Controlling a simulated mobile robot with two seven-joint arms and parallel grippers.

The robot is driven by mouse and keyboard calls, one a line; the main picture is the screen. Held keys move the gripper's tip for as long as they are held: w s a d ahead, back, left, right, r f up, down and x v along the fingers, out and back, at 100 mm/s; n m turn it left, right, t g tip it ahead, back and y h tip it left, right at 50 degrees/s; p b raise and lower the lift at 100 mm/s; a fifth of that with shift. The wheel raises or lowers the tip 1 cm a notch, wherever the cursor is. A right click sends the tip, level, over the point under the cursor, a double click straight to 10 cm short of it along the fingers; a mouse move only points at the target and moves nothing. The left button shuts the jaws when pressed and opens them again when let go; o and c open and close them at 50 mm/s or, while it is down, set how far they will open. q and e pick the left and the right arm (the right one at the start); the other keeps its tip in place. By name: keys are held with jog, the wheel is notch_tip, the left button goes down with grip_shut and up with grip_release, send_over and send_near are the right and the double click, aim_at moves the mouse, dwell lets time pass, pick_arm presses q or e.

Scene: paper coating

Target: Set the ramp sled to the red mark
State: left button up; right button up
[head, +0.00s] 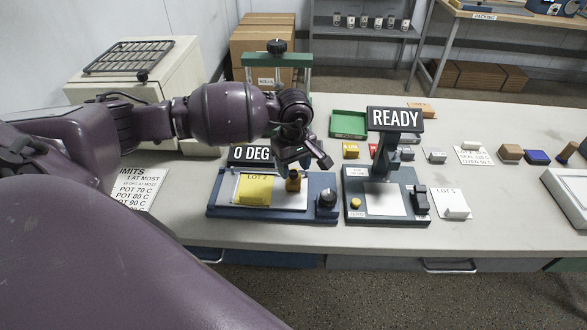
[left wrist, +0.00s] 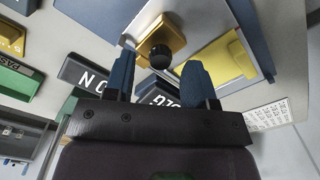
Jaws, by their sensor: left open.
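The ramp (head: 217,203) is a blue base with a white plate, behind which a sign (head: 251,154) reads 0 DEG. The sled appears to be the brass block (head: 293,186) on the plate's right part; it also shows in the left wrist view (left wrist: 172,36) with a round black knob (left wrist: 160,56). My left gripper (head: 305,160) is above the block, partly covering it. In the left wrist view its two blue fingers (left wrist: 160,66) are apart, with the knob showing between their tips; I cannot tell whether they touch it. I see no red mark. My right gripper is out of view.
A yellow LOT 2 sheet (head: 257,190) lies on the ramp, left of the block. A dark knob (head: 327,199) stands at the ramp's right end. Close on the right is a station with a READY sign (head: 395,119). A green frame (head: 306,75) stands behind.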

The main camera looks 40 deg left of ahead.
pick_arm(q)
jog(key=shift+f, duration=0.8)
